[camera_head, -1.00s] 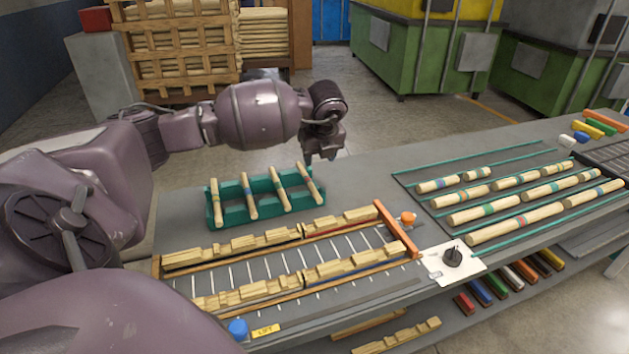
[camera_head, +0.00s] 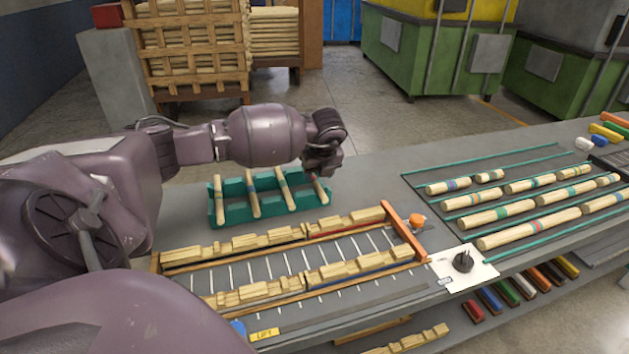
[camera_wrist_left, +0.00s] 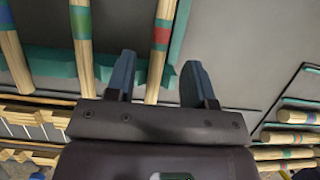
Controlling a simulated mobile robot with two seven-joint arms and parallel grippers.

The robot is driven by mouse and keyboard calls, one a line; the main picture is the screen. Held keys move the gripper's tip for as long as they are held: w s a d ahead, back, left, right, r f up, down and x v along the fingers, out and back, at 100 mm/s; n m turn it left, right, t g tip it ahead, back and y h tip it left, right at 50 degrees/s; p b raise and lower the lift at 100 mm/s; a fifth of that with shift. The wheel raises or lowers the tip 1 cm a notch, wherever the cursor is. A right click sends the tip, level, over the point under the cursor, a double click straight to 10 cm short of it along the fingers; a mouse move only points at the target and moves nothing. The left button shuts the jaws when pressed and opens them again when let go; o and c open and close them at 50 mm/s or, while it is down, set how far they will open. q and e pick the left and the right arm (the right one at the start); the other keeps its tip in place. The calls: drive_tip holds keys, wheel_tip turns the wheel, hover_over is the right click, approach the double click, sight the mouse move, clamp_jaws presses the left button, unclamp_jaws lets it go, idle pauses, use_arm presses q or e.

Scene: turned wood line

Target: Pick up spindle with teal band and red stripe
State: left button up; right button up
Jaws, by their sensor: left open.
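The teal rack (camera_head: 220,217) holds several pale wooden spindles side by side, tilted. Its rightmost spindle (camera_head: 321,190) is partly hidden by my left gripper (camera_head: 314,172) in the head view. In the left wrist view this spindle (camera_wrist_left: 160,52) shows a red band with greenish edges. My left gripper (camera_wrist_left: 156,75) is open there, one finger on each side of the spindle; whether they touch it I cannot tell. My right gripper is not in view.
More banded spindles (camera_head: 520,225) lie in rows on the right, one with teal and red marks. A black knob (camera_head: 463,261) sits on a white plate.

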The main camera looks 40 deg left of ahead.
sight(316, 181)
use_arm(q)
drive_tip(key=x, duration=0.3)
drive_tip(key=shift+s+f, duration=0.1)
drive_tip(key=shift+f, duration=0.1)
drive_tip(key=shift+r, duration=0.1)
clamp_jaws()
drive_tip(key=shift+r, duration=0.15)
